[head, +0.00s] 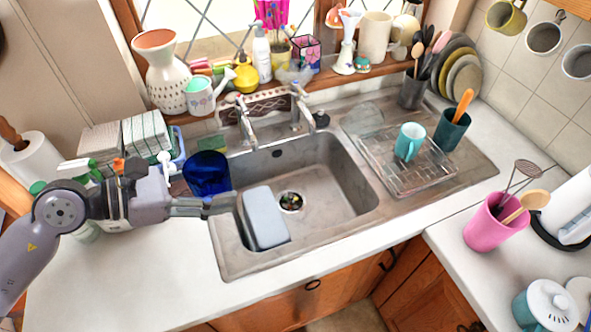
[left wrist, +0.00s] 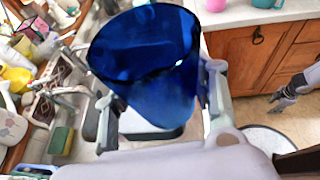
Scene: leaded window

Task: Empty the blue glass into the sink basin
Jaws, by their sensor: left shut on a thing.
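The blue glass (head: 207,172) is held by my left gripper (head: 215,203) at the left edge of the sink basin (head: 325,200). My left gripper is shut on it. In the left wrist view the glass (left wrist: 150,60) sits between the two fingers, its wide mouth showing and looking roughly upright. I cannot make out its contents. The basin has a grey-blue tub (head: 265,217) at its left side and a drain (head: 290,202) with bits in it. My right gripper (left wrist: 284,96) shows small at the right of the left wrist view; its jaws are unclear.
The faucet (head: 250,125) stands behind the basin. A drying rack (head: 415,170) with a turquoise mug (head: 409,141) is right of it. A white patterned vase (head: 165,75) and a watering can (head: 200,95) stand behind. The basin's right half is clear.

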